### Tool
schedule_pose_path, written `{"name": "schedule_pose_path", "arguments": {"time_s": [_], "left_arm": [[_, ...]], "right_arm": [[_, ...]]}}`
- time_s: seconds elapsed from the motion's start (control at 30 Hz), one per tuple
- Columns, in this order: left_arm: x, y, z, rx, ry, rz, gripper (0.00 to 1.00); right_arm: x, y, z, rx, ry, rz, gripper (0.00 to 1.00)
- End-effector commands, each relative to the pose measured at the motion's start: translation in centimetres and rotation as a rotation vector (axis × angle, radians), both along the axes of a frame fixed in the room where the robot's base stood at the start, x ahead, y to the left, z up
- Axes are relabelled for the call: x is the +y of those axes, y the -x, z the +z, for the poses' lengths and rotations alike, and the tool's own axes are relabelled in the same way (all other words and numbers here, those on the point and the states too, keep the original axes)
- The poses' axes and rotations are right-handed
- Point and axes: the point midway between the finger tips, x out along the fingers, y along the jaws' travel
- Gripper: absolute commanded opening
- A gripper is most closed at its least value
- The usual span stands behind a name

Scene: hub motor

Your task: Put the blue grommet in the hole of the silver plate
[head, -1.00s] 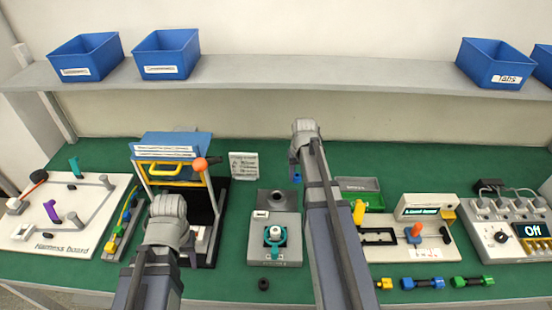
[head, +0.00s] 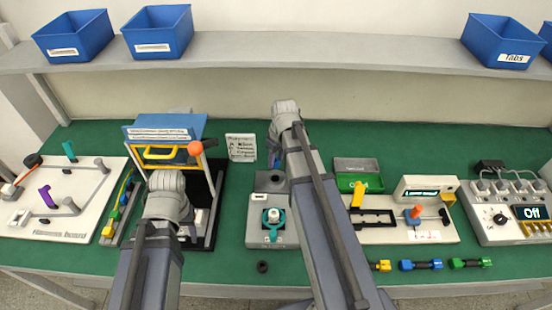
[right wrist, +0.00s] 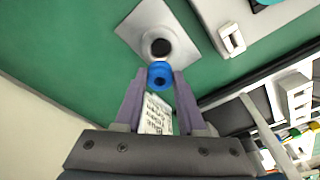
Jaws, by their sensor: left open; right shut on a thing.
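The blue grommet (right wrist: 160,75) is held between the fingertips of my right gripper (right wrist: 158,84) in the right wrist view. The silver plate (right wrist: 144,22) lies on the green mat just beyond it, with a round dark hole (right wrist: 160,47). The grommet appears just short of the hole in the picture and is not in it; the height gap cannot be told.
A grey fixture (head: 255,232) with a teal part stands by the right arm. A stand with a blue top (head: 165,129) and orange knob is at left. A harness board (head: 80,220) is at far left. A paper card (head: 241,148) stands behind. Coloured connectors lie at front right.

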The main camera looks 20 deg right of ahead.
Motion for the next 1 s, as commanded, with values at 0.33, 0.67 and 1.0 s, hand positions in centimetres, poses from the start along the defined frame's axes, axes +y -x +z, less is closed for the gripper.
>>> {"name": "schedule_pose_path", "arguments": {"time_s": [0.33, 0.67, 1.0], "left_arm": [[0.0, 0.0, -3.9, 0.0, 0.0, 0.0, 0.52], [0.0, 0.0, -5.5, 0.0, 0.0, 0.0, 0.52], [0.0, 0.0, -5.4, 0.0, 0.0, 0.0, 0.52]], "right_arm": [[0.0, 0.0, -3.9, 0.0, 0.001, -0.002, 0.0], [-0.1, 0.0, -5.5, 0.0, 0.001, -0.002, 0.0], [0.0, 0.0, -5.4, 0.0, 0.001, -0.003, 0.0]]}}
